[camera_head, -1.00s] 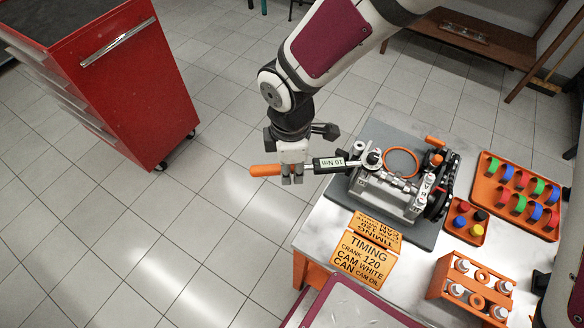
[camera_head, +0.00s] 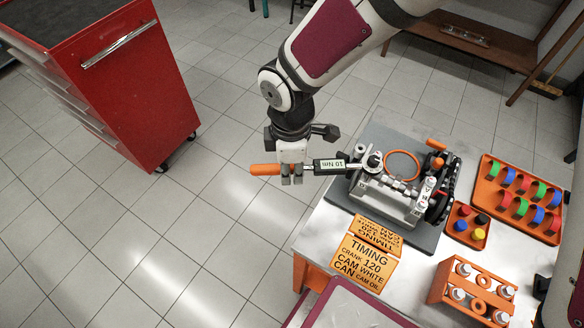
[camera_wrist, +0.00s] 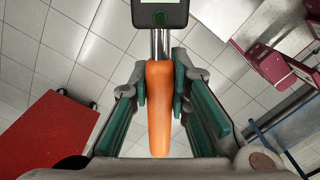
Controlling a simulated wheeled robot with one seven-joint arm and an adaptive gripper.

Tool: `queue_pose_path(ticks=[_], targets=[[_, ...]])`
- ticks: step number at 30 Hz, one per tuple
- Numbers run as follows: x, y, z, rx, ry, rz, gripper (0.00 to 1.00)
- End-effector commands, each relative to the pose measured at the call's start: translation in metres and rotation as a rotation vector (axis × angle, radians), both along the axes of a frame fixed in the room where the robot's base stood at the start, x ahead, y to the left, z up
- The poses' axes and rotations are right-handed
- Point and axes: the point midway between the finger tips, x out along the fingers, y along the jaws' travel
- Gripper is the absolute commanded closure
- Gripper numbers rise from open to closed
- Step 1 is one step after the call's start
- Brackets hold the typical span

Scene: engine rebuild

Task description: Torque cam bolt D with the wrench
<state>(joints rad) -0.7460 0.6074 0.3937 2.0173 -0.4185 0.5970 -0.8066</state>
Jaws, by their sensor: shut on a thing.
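The torque wrench has an orange handle (camera_head: 264,170) and a dark body (camera_head: 328,164) with a label reading 10 Nm. My gripper (camera_head: 291,178) is shut on the wrench near the handle and holds it level, beyond the table's left edge. In the wrist view the orange handle (camera_wrist: 159,105) lies between the green finger pads.
An orange timing card (camera_head: 362,263) stands in front of the engine. To the right are a tray of coloured bearing shells (camera_head: 520,237), a small tray of coloured caps (camera_head: 466,237) and an orange piston rack (camera_head: 440,283). A red tool cabinet (camera_head: 130,90) stands on the floor at left.

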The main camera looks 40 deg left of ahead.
Motion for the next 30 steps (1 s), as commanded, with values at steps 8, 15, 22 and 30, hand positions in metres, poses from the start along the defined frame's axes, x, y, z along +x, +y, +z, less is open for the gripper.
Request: queue_pose_path(ticks=[8, 15, 22, 30], targets=[[0.0002, 0.001, 0.0008, 0.003, -0.002, 0.001, 1.0], [0.0018, 0.0021, 0.0007, 0.003, -0.002, -0.008, 1.0], [0.0047, 0.0041, 0.0005, 0.002, -0.001, -0.031, 1.0], [0.0049, 0.0044, 0.0007, 0.002, -0.001, -0.035, 1.0]])
